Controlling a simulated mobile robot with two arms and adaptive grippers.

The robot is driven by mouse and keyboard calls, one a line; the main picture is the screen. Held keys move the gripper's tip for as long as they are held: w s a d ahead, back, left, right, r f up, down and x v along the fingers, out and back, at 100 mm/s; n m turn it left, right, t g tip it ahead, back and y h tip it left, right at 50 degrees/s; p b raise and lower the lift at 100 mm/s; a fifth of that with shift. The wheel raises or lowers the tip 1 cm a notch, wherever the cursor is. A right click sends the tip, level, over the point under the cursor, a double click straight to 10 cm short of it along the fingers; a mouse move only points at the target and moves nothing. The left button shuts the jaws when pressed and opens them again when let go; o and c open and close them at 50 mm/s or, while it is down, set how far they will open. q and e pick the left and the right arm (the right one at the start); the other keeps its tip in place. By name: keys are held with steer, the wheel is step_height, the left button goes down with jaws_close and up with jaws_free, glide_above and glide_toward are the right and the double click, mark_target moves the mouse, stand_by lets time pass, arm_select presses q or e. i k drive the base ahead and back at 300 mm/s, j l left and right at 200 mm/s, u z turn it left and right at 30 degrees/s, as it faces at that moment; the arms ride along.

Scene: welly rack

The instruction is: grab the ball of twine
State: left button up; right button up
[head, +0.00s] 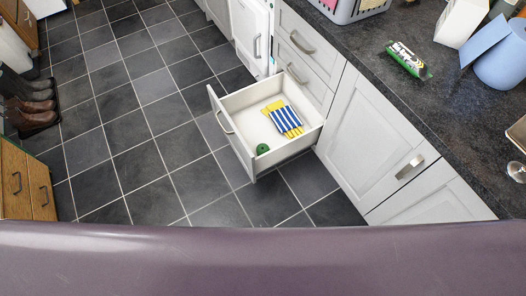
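A small round green thing (262,149), which looks like the ball of twine, lies in the open drawer (237,136). It is in the front corner, near the drawer's front panel. A blue-and-white striped item with yellow parts (284,119) lies deeper in the drawer, apart from the green thing. Neither of my grippers shows in the head view, so I cannot see whether they are open or shut.
The drawer juts out from white cabinets (370,135) over a dark tiled floor (150,120). A green-and-white packet (408,60) lies on the dark worktop (445,110). Boots (30,105) and a wooden cabinet (27,185) stand at left. The floor left of the drawer is clear.

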mark_target(262, 148)
steer(key=i+j+z, duration=0.15)
steer(key=i+j, duration=0.2)
steer(key=i+j+z, duration=0.35)
steer(key=i+j, duration=0.2)
steer(key=j, duration=0.3)
